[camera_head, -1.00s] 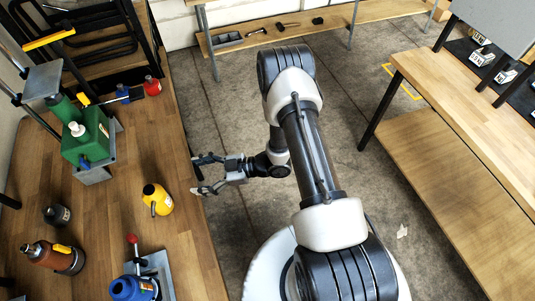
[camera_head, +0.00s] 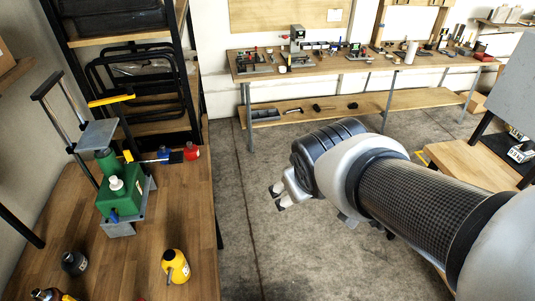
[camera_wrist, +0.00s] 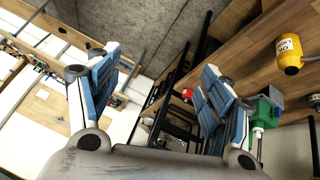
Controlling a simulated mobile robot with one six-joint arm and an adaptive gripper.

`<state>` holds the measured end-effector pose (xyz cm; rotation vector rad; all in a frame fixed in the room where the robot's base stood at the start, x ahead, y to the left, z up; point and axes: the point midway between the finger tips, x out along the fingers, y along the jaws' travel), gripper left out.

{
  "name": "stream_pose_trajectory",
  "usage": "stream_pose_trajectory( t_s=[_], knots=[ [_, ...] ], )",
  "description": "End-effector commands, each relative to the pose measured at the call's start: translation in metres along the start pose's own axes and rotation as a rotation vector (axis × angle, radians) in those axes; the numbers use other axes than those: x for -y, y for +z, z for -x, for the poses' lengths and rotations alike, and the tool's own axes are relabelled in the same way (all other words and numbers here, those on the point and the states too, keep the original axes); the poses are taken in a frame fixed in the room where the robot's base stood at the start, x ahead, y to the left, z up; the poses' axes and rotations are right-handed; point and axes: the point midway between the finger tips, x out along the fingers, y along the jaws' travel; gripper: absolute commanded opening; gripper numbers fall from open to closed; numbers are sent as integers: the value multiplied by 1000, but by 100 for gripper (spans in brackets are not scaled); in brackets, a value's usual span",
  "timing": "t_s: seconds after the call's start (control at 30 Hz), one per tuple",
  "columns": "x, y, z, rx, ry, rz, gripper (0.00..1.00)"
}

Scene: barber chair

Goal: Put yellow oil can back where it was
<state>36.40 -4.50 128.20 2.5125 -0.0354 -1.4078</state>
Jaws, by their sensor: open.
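The yellow oil can (camera_head: 175,267) stands on the wooden workbench at the lower left of the head view, near the bench's right edge. It also shows at the upper right of the wrist view (camera_wrist: 293,52), with a label facing the camera. My gripper (camera_head: 279,196) is out over the grey floor, to the right of the bench and apart from the can. In the wrist view my gripper (camera_wrist: 160,72) has its two blue-grey fingers spread wide with nothing between them.
A green hydraulic press (camera_head: 118,190), a red bottle (camera_head: 191,151) and a dark bottle (camera_head: 74,262) share the bench (camera_head: 135,262). A black shelf rack (camera_head: 130,70) stands behind it. A long table (camera_head: 350,66) with tools is at the back. Floor (camera_head: 240,240) between is clear.

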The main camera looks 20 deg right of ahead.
Motion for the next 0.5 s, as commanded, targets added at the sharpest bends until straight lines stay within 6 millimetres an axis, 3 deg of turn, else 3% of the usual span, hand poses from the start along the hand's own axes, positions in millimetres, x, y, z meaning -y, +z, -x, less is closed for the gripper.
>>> stream_pose_trajectory(
  t_s=[0.03,0.1,0.23,0.33,0.5],
  knots=[
    [8,17,20,16,-20,-48,73],
    [21,41,40,54,-58,-108,73],
    [42,75,64,107,-122,-176,73],
    [52,89,74,131,-153,-200,73],
    [56,94,77,143,-164,-208,73]
  ],
)
